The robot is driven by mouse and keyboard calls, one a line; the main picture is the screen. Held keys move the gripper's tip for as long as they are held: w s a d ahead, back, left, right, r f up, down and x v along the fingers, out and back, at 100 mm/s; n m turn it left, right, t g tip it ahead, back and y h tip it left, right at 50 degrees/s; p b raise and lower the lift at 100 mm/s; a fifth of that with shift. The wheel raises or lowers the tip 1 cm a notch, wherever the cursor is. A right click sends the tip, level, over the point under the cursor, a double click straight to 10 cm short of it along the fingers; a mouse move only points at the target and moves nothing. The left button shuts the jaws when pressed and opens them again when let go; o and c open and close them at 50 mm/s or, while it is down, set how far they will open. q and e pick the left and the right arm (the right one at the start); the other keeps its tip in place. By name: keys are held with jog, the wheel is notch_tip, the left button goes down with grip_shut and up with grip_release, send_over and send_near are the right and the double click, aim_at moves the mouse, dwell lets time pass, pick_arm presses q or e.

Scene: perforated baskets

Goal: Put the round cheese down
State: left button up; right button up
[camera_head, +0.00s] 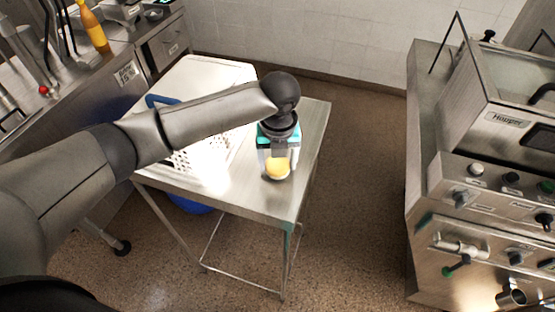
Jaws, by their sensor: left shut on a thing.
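The round cheese (278,168) is a small yellow-orange disc near the right side of the steel table (272,202). My left gripper (277,174) is shut on it, with the arm coming in from the left and the hand pointing down. I cannot tell whether the cheese touches the table top or hangs just above it. My right gripper is not in view.
A white perforated basket (178,162) stands on the table, partly hidden behind my left arm. A machine marked Hopper (507,118) stands at the right across open floor. A counter with a yellow bottle (93,30) is at the upper left.

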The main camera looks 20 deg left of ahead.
aim_at(278, 169)
pick_arm(q)
jog(key=shift+f, duration=0.1)
jog(key=o, duration=1.4)
jog(key=shift+c, duration=0.2)
notch_tip(278, 169, up, 12)
jog(key=s+p, duration=0.1)
jog(key=shift+s+d, duration=0.15)
jog(key=shift+d, duration=0.1)
